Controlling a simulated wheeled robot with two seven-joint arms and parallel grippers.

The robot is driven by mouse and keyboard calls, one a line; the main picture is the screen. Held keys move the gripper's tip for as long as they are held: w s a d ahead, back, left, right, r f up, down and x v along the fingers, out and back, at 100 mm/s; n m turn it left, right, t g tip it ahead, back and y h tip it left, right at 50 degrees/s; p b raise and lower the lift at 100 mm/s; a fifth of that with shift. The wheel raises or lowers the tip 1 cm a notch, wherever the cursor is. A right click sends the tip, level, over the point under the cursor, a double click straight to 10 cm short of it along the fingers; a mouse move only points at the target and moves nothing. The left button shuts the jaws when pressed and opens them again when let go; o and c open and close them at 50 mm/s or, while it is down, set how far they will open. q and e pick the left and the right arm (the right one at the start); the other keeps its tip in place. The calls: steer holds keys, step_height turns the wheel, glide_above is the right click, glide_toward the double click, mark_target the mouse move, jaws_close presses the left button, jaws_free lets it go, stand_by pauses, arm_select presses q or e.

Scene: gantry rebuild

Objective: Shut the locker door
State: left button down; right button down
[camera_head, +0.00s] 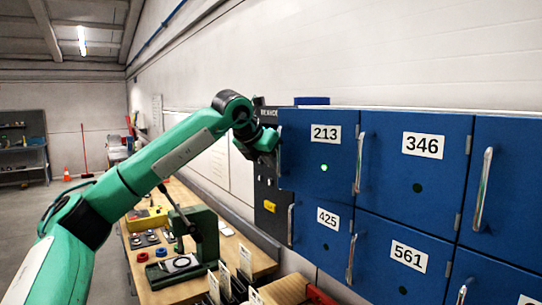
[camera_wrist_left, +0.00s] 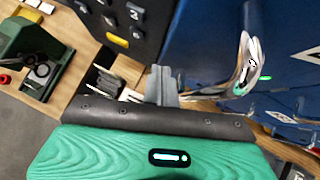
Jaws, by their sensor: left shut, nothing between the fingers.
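The blue locker door 213 (camera_head: 312,180) is in the upper row, with a lit green light and a metal handle on its left side. Its left edge stands further left than that of door 425 below, so it looks slightly ajar; the gap itself is not clear. My left gripper (camera_head: 270,147) is at that left edge, near the handle. In the left wrist view its fingers (camera_wrist_left: 161,82) are shut and empty, beside a blue panel with a metal handle (camera_wrist_left: 248,62). Contact with the door cannot be told. My right gripper is not in view.
Doors 346 (camera_head: 405,185), 425 (camera_head: 325,250) and 561 (camera_head: 385,275) look closed. A dark keypad panel (camera_head: 265,190) stands left of the lockers. A wooden bench (camera_head: 185,291) with a green press (camera_head: 203,228) and small parts lies below my left arm. Open floor is at far left.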

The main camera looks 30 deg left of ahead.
arm_select(q)
steer(key=shift+a, duration=0.1)
steer(key=shift+m+h, duration=0.6)
steer(key=shift+m, duration=0.1)
steer(key=w+p, duration=0.1)
steer(key=w, duration=0.4)
steer(key=shift+w+d+p, duration=0.15)
steer(key=shift+d+p, duration=0.05)
steer(key=shift+p, duration=0.15)
steer(key=shift+a, duration=0.1)
